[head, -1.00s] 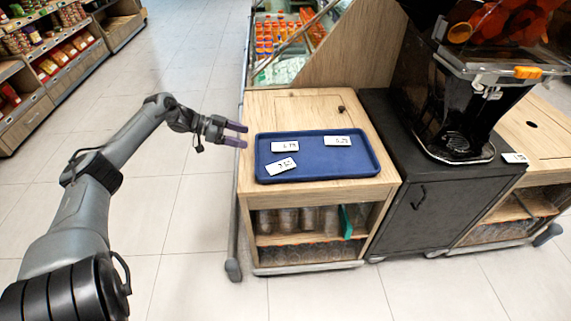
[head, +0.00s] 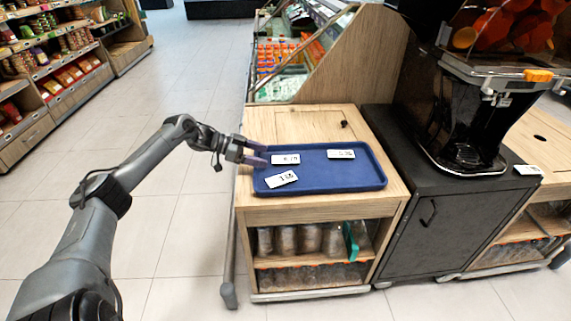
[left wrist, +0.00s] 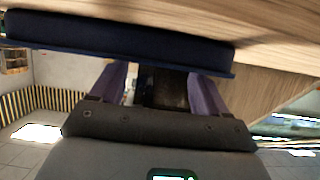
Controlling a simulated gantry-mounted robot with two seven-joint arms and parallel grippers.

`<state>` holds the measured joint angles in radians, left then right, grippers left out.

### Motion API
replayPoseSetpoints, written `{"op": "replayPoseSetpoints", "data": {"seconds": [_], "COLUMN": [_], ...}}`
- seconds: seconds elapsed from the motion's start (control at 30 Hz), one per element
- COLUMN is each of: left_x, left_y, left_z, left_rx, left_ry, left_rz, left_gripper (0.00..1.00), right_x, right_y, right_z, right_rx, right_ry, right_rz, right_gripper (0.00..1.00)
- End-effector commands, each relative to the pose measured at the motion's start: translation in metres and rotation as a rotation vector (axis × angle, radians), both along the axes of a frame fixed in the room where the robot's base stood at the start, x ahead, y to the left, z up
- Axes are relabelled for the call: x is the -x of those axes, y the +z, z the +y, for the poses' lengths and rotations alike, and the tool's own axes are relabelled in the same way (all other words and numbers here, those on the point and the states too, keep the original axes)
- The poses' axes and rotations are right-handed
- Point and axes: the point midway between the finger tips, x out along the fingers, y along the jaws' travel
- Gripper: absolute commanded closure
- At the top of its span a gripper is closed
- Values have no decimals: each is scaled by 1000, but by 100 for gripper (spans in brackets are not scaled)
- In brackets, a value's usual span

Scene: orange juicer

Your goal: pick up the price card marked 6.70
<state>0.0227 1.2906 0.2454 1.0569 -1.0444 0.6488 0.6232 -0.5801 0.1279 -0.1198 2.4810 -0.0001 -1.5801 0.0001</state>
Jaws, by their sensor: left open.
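Three small white price cards lie apart on a blue tray (head: 330,183). One is at the upper left (head: 286,159), one at the upper right (head: 341,154), and a tilted one at the lower left (head: 281,179). The print is too small to read surely, so I cannot tell which is marked 6.70. My left gripper (head: 264,153), with purple fingers, is open and empty at the tray's left edge, just left of the upper-left card. In the left wrist view its fingers (left wrist: 158,88) are spread near the dark tray edge (left wrist: 110,38); no card shows there. My right gripper is not in view.
The tray sits on a wooden cabinet (head: 300,122) with glasses on its shelves. A black juicer (head: 465,125) stands on a dark cabinet to the right, with another white card (head: 528,170) beside it. The floor to the left is clear.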

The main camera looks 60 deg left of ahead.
Motion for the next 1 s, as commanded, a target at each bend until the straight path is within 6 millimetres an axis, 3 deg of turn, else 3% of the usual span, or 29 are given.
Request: {"op": "replayPoseSetpoints", "data": {"seconds": [0.27,0.5,0.87,1.0], "left_x": [-22,-35,-38,-38], "left_y": [-16,-20,-21,-22], "left_z": [-9,-17,-18,-18], "left_rx": [-1,1,1,0], "left_ry": [-1,0,0,0], "left_rz": [-3,0,3,4], "left_gripper": [24,24,24,41], "right_x": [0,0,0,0], "right_y": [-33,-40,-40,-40], "right_z": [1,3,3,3], "right_rx": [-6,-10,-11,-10], "right_ry": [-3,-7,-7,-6], "right_rz": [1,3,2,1], "right_gripper": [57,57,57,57]}}
